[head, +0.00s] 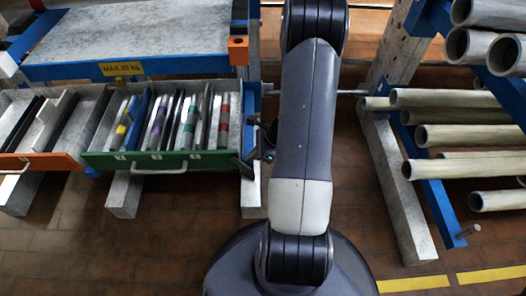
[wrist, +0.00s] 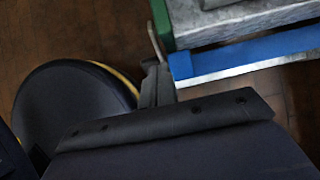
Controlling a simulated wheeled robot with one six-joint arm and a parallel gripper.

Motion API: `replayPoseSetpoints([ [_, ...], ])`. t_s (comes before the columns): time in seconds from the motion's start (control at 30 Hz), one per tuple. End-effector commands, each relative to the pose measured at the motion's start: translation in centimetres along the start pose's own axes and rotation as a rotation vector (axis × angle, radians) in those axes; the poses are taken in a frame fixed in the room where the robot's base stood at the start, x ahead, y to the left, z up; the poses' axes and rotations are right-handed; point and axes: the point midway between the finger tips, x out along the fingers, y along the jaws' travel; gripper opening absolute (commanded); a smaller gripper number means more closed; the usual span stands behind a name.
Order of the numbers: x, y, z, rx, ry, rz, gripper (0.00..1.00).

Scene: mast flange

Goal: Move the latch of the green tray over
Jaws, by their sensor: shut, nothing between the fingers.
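The green tray (head: 200,160) is a drawer under the bench, with a green front, a metal handle (head: 158,170) and dividers holding tubes with coloured bands. Its green corner (wrist: 163,22) also shows in the wrist view. My gripper (head: 256,148) is at the right end of the green front, partly hidden by my arm. In the wrist view my gripper (wrist: 154,76) is shut and empty, its tips close to a thin pale bar (wrist: 156,42) beside the green corner. I cannot tell whether this bar is the latch, or whether the fingers touch it.
An orange-fronted tray (head: 40,163) is to the left of the green one. A blue beam (wrist: 245,58) runs beside the tray corner. An orange block (head: 238,50) sits on the bench's right corner. A rack of grey pipes (head: 455,98) stands at the right.

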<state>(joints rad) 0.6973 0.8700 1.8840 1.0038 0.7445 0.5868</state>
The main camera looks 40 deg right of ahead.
Motion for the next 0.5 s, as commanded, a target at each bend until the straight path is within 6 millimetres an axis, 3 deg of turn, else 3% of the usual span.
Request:
replayPoseSetpoints([
  [0.17,1.6,0.0,0.5,0.0,0.0,0.002,0.0],
  [0.5,1.8,0.0,0.7,0.001,0.0,0.0,0.0],
])
